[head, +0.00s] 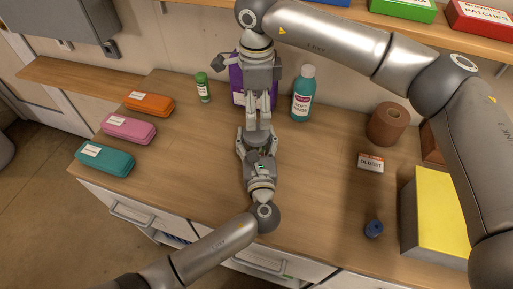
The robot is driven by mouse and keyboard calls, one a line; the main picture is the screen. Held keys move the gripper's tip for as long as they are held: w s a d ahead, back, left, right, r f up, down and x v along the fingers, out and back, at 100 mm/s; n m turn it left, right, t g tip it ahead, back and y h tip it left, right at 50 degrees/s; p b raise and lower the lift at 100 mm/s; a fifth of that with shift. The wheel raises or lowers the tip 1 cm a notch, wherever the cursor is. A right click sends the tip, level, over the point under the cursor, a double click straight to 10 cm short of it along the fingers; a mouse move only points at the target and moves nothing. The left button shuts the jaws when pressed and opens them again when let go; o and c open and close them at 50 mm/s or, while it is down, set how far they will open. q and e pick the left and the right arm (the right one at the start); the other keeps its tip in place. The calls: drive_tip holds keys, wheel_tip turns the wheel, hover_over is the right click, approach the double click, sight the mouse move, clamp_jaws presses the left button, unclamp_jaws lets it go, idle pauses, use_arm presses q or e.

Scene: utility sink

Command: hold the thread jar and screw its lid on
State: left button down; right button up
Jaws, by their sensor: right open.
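My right gripper (259,122) comes down from the top, its jaws open and fingers pointing down, just beyond my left gripper. My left gripper (256,137) points away from me over the middle of the counter, its two fingers spread apart. Something small with a hint of green shows between the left fingers, but it is mostly hidden; I cannot tell whether it is the thread jar or whether the fingers press on it. The two grippers almost meet. I cannot make out the jar's lid.
Behind the grippers stand a purple box (237,87), a teal bottle (302,94) and a green bottle (203,88). Orange (149,103), pink (128,128) and teal (105,158) cases lie left. A brown roll (387,123), small labelled box (371,162), blue cylinder (373,229) and yellow-topped box (440,212) are right.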

sight(256, 132)
drive_tip(key=n, duration=1)
drive_tip(key=shift+n, duration=0.3)
drive_tip(key=n, duration=0.3)
drive_tip(key=shift+f, duration=4)
drive_tip(key=shift+c, duration=0.4)
